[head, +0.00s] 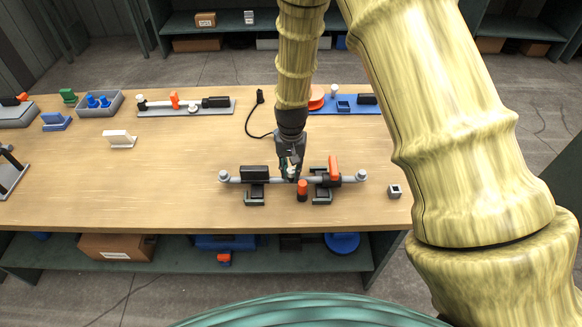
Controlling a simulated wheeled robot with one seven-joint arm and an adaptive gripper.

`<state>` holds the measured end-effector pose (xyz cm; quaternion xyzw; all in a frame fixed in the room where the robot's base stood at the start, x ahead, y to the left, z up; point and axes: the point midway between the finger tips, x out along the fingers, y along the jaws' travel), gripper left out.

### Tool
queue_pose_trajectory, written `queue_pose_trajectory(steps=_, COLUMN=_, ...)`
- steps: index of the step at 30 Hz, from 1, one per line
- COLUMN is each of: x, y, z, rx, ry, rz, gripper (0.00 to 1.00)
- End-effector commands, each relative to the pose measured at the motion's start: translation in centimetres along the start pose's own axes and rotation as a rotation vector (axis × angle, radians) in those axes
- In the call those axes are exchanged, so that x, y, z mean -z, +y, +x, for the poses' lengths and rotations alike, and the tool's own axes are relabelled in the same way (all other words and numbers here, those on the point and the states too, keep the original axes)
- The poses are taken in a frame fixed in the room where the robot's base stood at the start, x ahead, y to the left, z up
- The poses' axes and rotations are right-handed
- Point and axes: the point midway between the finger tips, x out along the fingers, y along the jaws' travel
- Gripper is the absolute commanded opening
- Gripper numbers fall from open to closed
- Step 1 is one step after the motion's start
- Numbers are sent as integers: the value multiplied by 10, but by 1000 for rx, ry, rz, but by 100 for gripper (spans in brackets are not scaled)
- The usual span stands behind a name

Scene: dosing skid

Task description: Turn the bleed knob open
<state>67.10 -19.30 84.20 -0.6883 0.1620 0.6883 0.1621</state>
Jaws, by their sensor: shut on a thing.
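The pipe assembly (234,180) lies across the front of the wooden table, a grey pipe on dark supports with pale round ends. My gripper (291,173) reaches down from above to the middle of the pipe. Its jaws are shut on a small part there, which I take to be the bleed knob; the fingers hide most of it, so its turn angle cannot be told. A small orange-topped black part (302,188) stands just right of and in front of the fingers. An orange lever (334,168) stands upright farther right on the pipe.
A small grey square block (394,191) lies right of the assembly. Behind are a grey board with fittings (220,105), a blue board (366,107), a black cable (252,118) and a grey bin (115,100).

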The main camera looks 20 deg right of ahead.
Motion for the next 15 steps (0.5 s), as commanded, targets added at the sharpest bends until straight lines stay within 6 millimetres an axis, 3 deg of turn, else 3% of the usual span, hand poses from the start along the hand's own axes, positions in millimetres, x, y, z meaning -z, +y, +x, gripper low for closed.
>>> queue_pose_trajectory(steps=15, x=0, y=0, z=0, rx=0, ry=0, rz=51, gripper=1)
